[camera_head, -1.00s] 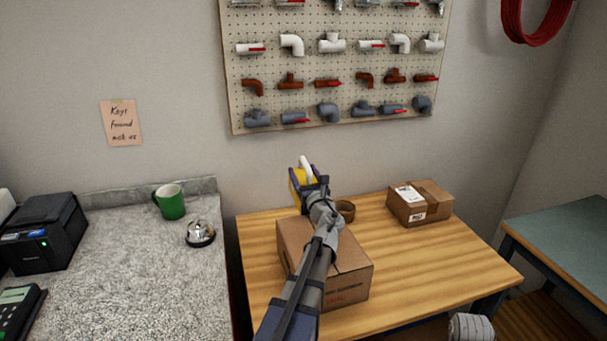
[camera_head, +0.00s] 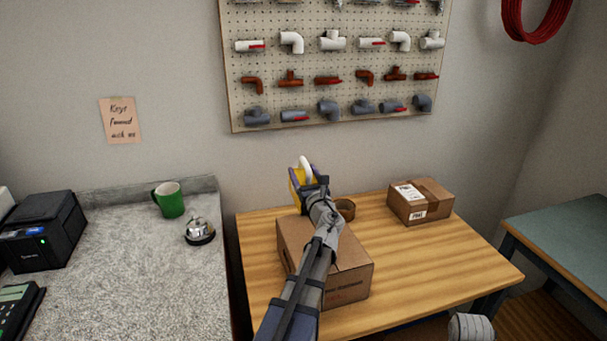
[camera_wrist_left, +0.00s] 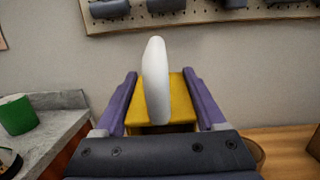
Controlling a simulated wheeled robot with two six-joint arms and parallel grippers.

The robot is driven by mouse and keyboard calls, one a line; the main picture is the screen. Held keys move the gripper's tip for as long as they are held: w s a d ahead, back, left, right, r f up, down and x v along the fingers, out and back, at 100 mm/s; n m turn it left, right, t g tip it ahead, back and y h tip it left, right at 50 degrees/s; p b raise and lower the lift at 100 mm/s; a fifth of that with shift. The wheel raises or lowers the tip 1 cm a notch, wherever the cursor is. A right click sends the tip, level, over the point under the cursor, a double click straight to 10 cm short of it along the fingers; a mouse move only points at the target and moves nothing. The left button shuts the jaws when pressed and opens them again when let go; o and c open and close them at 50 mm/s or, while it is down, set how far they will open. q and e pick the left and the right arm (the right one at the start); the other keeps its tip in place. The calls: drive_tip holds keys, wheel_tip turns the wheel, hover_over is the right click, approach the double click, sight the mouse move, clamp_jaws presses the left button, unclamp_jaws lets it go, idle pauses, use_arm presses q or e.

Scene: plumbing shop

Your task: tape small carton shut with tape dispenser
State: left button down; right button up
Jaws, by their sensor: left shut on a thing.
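My left gripper (camera_head: 309,188) is shut on the yellow tape dispenser (camera_head: 297,188) with its white roll, held up above the far part of the wooden table. In the left wrist view the yellow dispenser body (camera_wrist_left: 183,103) sits between the two purple fingers, with the white roll (camera_wrist_left: 155,82) standing upright. A brown carton (camera_head: 348,268) lies on the table under my left forearm, which hides part of its top. I cannot tell whether its flaps are fully closed. My right gripper is not in view.
A brown tape roll (camera_head: 345,209) lies behind the carton. A second, labelled parcel (camera_head: 420,203) sits at the table's back right. The wooden table (camera_head: 440,265) is clear at the right. A grey counter holds a green mug (camera_head: 169,200) and bell (camera_head: 200,232). A pegboard (camera_head: 330,65) hangs behind.

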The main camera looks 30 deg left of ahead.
sight(309, 184)
use_arm(q)
drive_tip(key=shift+f+b, duration=0.3)
drive_tip(key=shift+f, duration=0.05)
drive_tip(key=shift+r+v, duration=0.15)
drive_tip(key=shift+v, duration=0.7)
drive_tip(key=shift+r+v, duration=0.1)
drive_tip(key=shift+v, duration=0.75)
drive_tip(key=shift+s+d, duration=0.1)
drive_tip(key=shift+r+v, duration=0.1)
drive_tip(key=shift+v, duration=0.7)
drive_tip(key=shift+r+v, duration=0.15)
drive_tip(key=shift+v, duration=0.65)
drive_tip(key=shift+d, duration=0.1)
drive_tip(key=shift+r+v, duration=0.15)
drive_tip(key=shift+v, duration=0.7)
drive_tip(key=shift+r+v, duration=0.1)
drive_tip(key=shift+v, duration=0.7)
drive_tip(key=shift+s+d, duration=0.1)
drive_tip(key=shift+d, duration=0.05)
